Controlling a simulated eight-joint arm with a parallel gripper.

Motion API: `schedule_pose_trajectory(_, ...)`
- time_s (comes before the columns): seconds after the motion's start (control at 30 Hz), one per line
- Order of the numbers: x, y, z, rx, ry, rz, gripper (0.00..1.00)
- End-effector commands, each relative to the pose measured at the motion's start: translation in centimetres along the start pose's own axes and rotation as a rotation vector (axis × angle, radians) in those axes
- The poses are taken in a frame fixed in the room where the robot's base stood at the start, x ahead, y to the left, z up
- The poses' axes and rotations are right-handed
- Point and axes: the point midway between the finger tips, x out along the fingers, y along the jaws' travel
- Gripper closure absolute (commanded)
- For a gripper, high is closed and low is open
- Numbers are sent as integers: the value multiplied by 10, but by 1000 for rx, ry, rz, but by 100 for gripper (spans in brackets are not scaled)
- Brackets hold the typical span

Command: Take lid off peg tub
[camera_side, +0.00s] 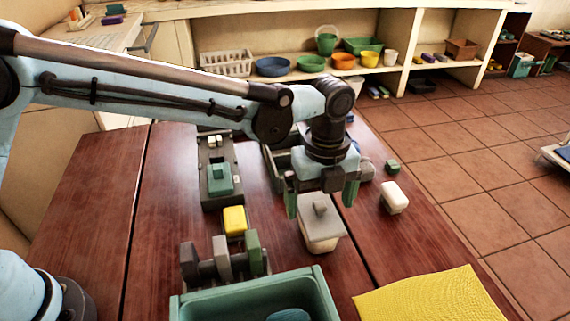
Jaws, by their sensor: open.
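The peg tub (322,245) is a small pale box on the dark red wooden table. Its greyish lid (327,228) is on top and has a raised grip in the middle. My gripper (321,200) is open and points down over the tub, with one green-tipped finger to the left of the lid's grip and one to the right. The fingers look apart from the grip; their exact height above the lid is hard to tell. The tub's contents are hidden by the lid.
A green basin (180,306) stands in front, with a yellow cloth (430,300) to its right. A rack with upright blocks (222,258) and a yellow block (234,220) are left of the tub. A white block (394,198) and small green block (393,167) lie right.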

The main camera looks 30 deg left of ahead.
Motion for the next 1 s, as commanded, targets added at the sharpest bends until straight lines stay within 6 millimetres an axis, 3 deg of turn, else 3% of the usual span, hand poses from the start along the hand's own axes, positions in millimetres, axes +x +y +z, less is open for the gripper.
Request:
schedule_pose_trajectory(0.13, 14, 0, 0, 0, 0, -1, 0)
schedule_pose_trajectory(0.37, 15, 0, 0, 0, 0, -1, 0)
schedule_pose_trajectory(0.73, 15, 0, 0, 0, 0, -1, 54)
schedule_pose_trajectory(1.0, 14, 0, 0, 0, 0, -1, 56)
